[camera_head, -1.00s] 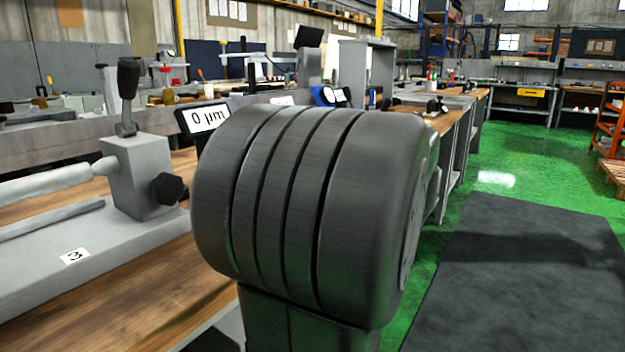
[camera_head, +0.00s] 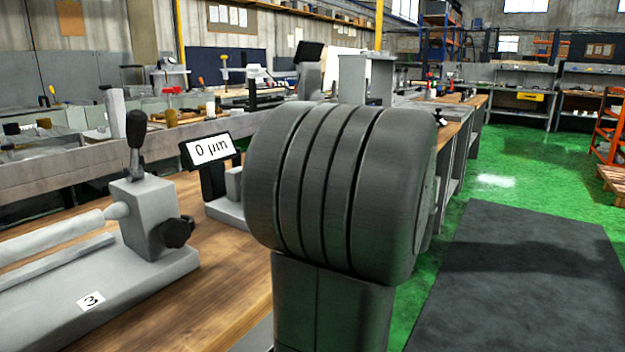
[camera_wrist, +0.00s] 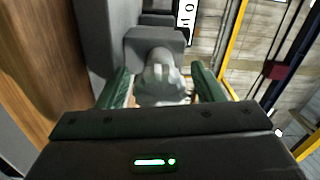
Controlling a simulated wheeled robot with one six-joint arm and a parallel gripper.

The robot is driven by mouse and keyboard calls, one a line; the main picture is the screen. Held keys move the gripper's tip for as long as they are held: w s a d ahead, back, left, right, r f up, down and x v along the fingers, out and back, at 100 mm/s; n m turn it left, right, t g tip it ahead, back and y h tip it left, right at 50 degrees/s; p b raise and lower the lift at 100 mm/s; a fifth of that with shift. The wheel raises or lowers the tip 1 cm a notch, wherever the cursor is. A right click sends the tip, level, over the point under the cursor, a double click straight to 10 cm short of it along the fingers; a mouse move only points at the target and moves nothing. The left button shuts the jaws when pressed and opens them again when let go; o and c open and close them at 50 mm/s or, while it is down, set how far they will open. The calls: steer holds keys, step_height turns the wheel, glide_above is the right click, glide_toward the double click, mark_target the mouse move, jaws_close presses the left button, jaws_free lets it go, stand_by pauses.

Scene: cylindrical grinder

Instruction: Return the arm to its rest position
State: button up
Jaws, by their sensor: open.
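My gripper (camera_wrist: 163,85) shows in the wrist view with its two green fingers apart. A pale grey rounded object (camera_wrist: 160,72) appears between and beyond the fingers; the view does not show whether they touch it. The gripper itself is not visible in the head view. There, a large dark grey ribbed joint of my arm fills the middle and hides part of the bench.
A wooden bench (camera_head: 225,300) carries a grey fixture (camera_head: 145,215) labelled 3 with a black lever and knob. A display reading 0 µm (camera_head: 210,149) stands close to my arm's left side. Green floor with a dark mat (camera_head: 520,270) lies clear on the right.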

steer(key=m+p, duration=0.5)
steer(key=p, duration=0.1)
steer(key=shift+r, duration=0.2)
steer(key=shift+f+m+p, duration=0.2)
steer(key=shift+m+p, duration=0.8)
steer(key=shift+p, duration=0.1)
steer(key=shift+a, duration=0.1)
